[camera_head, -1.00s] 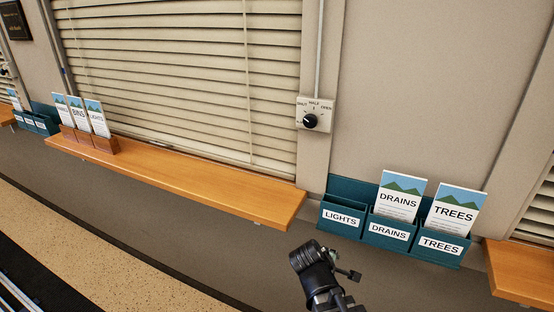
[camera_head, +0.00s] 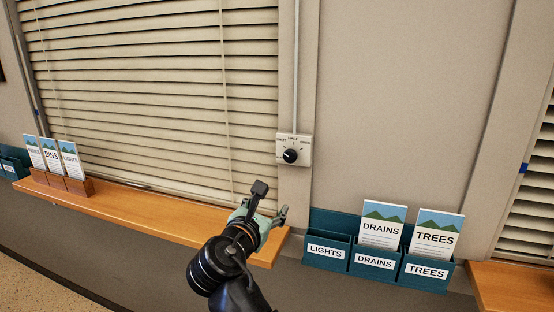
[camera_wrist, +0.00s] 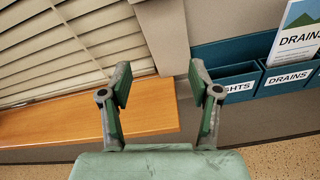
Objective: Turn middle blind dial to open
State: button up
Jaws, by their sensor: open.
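The blind dial (camera_head: 291,156) is a round black knob on a pale plate (camera_head: 306,150) marked SHUT, HALF and OPEN, on the wall strip right of the large blind (camera_head: 140,95). The knob's exact pointer setting is too small to tell. My gripper (camera_head: 270,201) is below and slightly left of the dial in the head view, apart from it, above the right end of the wooden sill. In the wrist view my gripper (camera_wrist: 159,82) has its two fingers spread with nothing between them. The dial is not in the wrist view.
The wooden sill (camera_head: 135,212) carries wooden holders with leaflets (camera_head: 51,155) at its left. Teal leaflet boxes (camera_head: 350,262) hang on the wall right of my gripper. Another blind and sill (camera_head: 510,283) are at far right. The wall above the boxes is clear.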

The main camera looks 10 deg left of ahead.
notch_tip(320, 180, up, 6)
jog(key=s+n+t, duration=0.2)
jog(key=p, duration=0.2)
send_near(289, 155)
jog(key=shift+n, duration=0.3)
jog(key=w, duration=0.3)
jog(key=w+d, duration=0.1)
jog(key=w, duration=0.2)
jog(key=w+d, duration=0.1)
jog(key=w, duration=0.2)
jog(key=shift+w, duration=0.1)
jog(key=shift+r, duration=0.1)
jog(key=c, duration=1.1)
